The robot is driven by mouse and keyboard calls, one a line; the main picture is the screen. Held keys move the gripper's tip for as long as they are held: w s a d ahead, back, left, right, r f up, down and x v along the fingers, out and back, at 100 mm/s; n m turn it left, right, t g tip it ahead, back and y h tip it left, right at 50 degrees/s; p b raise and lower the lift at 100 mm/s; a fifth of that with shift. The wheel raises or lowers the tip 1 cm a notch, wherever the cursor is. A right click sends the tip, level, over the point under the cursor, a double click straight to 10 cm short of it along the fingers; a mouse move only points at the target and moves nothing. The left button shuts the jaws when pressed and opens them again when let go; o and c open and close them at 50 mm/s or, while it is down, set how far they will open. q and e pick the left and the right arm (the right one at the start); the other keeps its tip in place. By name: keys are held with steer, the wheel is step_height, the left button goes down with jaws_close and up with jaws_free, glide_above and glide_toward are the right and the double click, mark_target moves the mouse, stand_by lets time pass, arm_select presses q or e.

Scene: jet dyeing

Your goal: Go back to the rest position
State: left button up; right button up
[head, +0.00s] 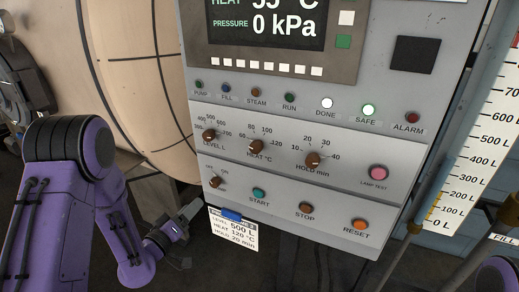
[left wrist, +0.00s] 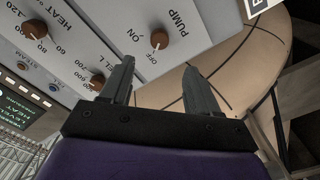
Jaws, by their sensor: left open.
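My left gripper (head: 190,211) is low in front of the control panel (head: 290,170), just left of the paper card below it. In the left wrist view the two grey fingers of this gripper (left wrist: 158,70) stand apart with nothing between them. The brown pump OFF/ON knob (head: 215,182) is above the gripper; it also shows beyond the fingers in the left wrist view (left wrist: 159,40). The fingers appear apart from the knob. A bit of my purple right arm (head: 498,276) shows at the bottom right corner; its gripper is out of view.
The card (head: 232,236) under a blue clip lists 500 L, 120 °C and 20 min. The screen (head: 270,20) reads pressure 0 kPa. A large round tan vessel (head: 130,70) stands behind, left. A level scale (head: 490,130) is right.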

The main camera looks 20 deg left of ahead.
arm_select(q)
steer(key=s+d+f+g+y, duration=0.1)
steer(key=s+f+g+y, duration=0.1)
steer(key=s+f+g, duration=0.45)
steer(key=s+d+f+g+y, duration=0.1)
steer(key=s+f+g+y, duration=0.15)
steer(key=f, duration=0.75)
steer(key=s+d+f+g, duration=0.2)
steer(key=s+f+g, duration=0.1)
steer(key=s, duration=0.6)
steer(key=s+d+f+m+g, duration=0.1)
steer(key=s+d+f+g, duration=0.1)
steer(key=s+f, duration=0.4)
steer(key=s+d, duration=0.1)
steer(key=s, duration=0.2)
steer(key=shift+s+d+f+g, duration=0.15)
steer(key=shift+d+f+g, duration=0.1)
steer(key=shift+g, duration=0.15)
steer(key=shift+a, duration=0.1)
